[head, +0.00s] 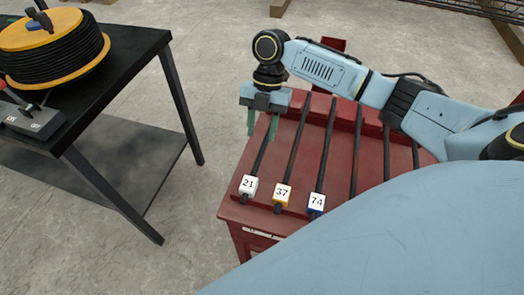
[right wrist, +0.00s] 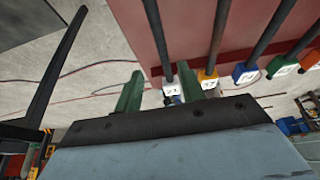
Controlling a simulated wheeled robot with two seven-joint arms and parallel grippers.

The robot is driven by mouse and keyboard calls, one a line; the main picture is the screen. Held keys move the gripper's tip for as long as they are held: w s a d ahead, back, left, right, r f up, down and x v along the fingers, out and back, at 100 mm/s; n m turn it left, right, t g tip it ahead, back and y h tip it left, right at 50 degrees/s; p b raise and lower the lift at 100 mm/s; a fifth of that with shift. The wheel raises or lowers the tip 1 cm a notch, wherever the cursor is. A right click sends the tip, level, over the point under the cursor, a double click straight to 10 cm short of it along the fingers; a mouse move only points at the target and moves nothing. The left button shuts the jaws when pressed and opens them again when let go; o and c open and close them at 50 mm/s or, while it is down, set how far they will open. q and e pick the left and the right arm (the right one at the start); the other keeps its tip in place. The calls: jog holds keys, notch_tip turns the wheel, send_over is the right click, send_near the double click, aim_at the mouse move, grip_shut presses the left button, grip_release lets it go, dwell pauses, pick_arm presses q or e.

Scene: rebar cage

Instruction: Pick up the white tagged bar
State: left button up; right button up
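The white tagged bar (head: 262,158) is a dark bar at the left end of a row on the red cabinet top. Its white tag, marked 21 (head: 249,186), is at the near end. My right gripper (head: 261,126) is over the far part of this bar, green fingers apart and nothing held. In the right wrist view the bar (right wrist: 157,40) runs between the two fingers (right wrist: 158,88), with its white tag (right wrist: 171,89) beyond them. I cannot tell the exact height of the fingertips above the bar. My left gripper is not in view.
Bars with a yellow tag 37 (head: 282,194) and a blue tag 74 (head: 316,202) lie to the right, with more bars beyond. The red cabinet (head: 240,213) stands apart from a black table (head: 120,62) holding a cable reel (head: 52,50). Open floor lies between.

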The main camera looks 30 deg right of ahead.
aim_at(262, 149)
jog(key=x, duration=0.2)
jog(key=d+b+x, duration=0.1)
jog(key=x, duration=0.1)
jog(key=shift+s+f, duration=0.1)
jog(key=shift+f, duration=0.35)
jog(key=shift+a+f, duration=0.15)
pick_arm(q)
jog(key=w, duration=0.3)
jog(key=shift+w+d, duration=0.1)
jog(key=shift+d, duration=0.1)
pick_arm(e)
jog(key=shift+c, duration=0.3)
grip_shut()
